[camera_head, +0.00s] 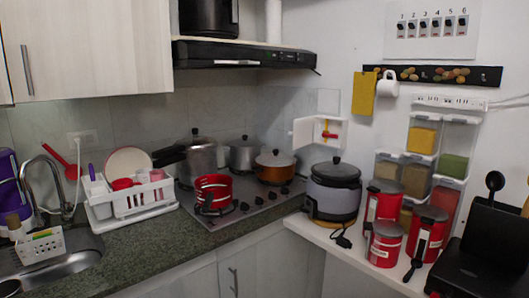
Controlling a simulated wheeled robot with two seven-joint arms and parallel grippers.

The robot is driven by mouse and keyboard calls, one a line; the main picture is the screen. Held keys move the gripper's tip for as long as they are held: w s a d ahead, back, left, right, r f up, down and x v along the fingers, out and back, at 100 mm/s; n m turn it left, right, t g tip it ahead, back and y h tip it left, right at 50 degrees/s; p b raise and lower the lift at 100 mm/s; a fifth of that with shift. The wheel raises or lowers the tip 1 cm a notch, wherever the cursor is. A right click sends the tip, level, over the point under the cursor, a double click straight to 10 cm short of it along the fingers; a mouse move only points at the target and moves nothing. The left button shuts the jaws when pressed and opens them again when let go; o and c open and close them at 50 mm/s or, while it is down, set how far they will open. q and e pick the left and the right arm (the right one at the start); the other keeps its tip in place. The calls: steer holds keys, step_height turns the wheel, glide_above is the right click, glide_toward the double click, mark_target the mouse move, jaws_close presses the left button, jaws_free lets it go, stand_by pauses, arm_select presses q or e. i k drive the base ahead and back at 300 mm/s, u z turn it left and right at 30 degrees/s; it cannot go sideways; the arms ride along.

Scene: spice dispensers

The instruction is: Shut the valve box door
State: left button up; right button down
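The valve box (340,132) is a small white box on the wall at the corner, behind and above the rice cooker. A yellow valve with a red handle (328,134) shows inside it. Its white door (303,132) stands open, swung out to the left side of the box. Neither of my grippers shows in the head view.
A rice cooker (333,188) stands on the white shelf below the box. Red canisters (384,244) and a black appliance (484,259) are to the right. Pots (275,167) sit on the stove to the left. A dish rack (130,203) stands by the sink.

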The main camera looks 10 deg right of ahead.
mark_target(302, 133)
steer(key=z, duration=0.85)
steer(key=i, duration=1.15)
steer(key=u, duration=0.05)
